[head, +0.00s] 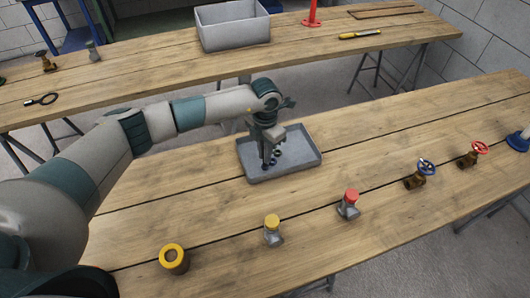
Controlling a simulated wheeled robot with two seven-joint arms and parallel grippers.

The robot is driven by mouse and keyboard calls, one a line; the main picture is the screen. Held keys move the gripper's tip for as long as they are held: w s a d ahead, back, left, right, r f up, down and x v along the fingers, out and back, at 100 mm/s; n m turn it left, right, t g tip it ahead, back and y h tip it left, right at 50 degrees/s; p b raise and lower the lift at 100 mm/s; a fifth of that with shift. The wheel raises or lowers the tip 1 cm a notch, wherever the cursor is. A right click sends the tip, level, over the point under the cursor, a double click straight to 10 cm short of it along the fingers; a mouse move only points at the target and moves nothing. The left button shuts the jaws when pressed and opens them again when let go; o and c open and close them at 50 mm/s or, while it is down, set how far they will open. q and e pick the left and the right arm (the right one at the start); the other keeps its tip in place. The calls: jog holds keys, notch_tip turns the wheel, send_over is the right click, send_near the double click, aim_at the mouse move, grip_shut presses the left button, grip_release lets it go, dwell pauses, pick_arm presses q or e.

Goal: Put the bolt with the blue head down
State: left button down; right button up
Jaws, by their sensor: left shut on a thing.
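My left gripper (268,158) points down into the shallow grey tray (302,166) on the near table. It is shut on a small part, the bolt with the blue head as far as I can tell; the fingers mostly hide it. Small dark blue pieces (277,153) show right beside the fingertips, too small to make out clearly. I cannot tell whether the held bolt touches the tray floor. My right gripper is not in view.
Along the near table's front stand a yellow-topped ring (174,258), a yellow-capped fitting (272,231), a red-capped fitting (348,204), a blue-wheel valve (420,175) and a red-wheel valve (473,155). A grey bin (232,27) stands on the far table. Wood right of the tray is clear.

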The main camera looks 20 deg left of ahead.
pick_arm(q)
jog(key=c, duration=1.8)
grip_release()
jog(key=shift+r, duration=0.1)
jog(key=shift+r, duration=0.15)
notch_tip(320, 180, up, 10)
jog(key=b, duration=0.4)
jog(key=shift+r+b, duration=0.1)
jog(key=shift+b, duration=0.2)
jog(key=shift+r, duration=0.75)
